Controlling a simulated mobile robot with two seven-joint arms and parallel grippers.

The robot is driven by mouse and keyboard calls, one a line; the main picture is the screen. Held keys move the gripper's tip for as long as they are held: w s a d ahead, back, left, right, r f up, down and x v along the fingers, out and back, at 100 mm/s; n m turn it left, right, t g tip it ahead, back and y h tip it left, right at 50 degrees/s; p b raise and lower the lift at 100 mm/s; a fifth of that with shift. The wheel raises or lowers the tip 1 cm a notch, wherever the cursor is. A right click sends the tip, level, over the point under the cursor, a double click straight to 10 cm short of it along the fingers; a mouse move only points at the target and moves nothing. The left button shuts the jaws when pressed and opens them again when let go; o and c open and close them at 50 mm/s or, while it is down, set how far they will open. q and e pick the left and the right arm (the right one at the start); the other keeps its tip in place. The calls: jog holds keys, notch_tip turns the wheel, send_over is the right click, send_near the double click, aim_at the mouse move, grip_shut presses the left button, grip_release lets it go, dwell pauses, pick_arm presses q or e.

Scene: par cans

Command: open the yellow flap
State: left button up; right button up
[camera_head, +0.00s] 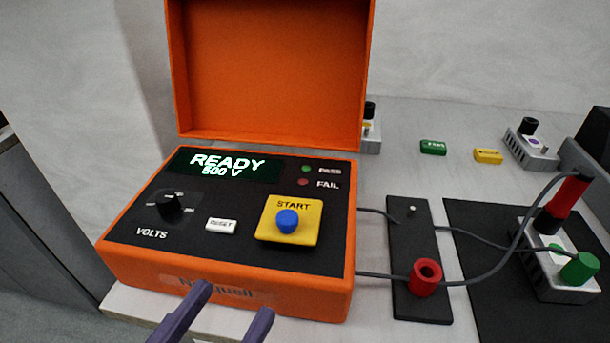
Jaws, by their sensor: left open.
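The yellow square (309,230) marked START lies on the black front panel of an orange tester box (245,290). A blue round button (287,221) stands out from it. I cannot make out a separate raised yellow flap or a hinge. My left gripper (233,302) shows two purple fingers at the bottom edge. They are apart, with nothing between them, in front of the box's lower front face and below the yellow square. My right gripper is not in view.
The box's orange lid (270,65) stands open behind the panel. A black knob (169,207) and a white reset key (221,225) lie left of the square. At right are a black strip with a red socket (425,277), cables and a probe (563,203) on a grey block.

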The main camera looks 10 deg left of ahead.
aim_at(282, 225)
pick_arm(q)
jog(key=x, duration=1)
jog(key=shift+d, duration=0.15)
grip_shut()
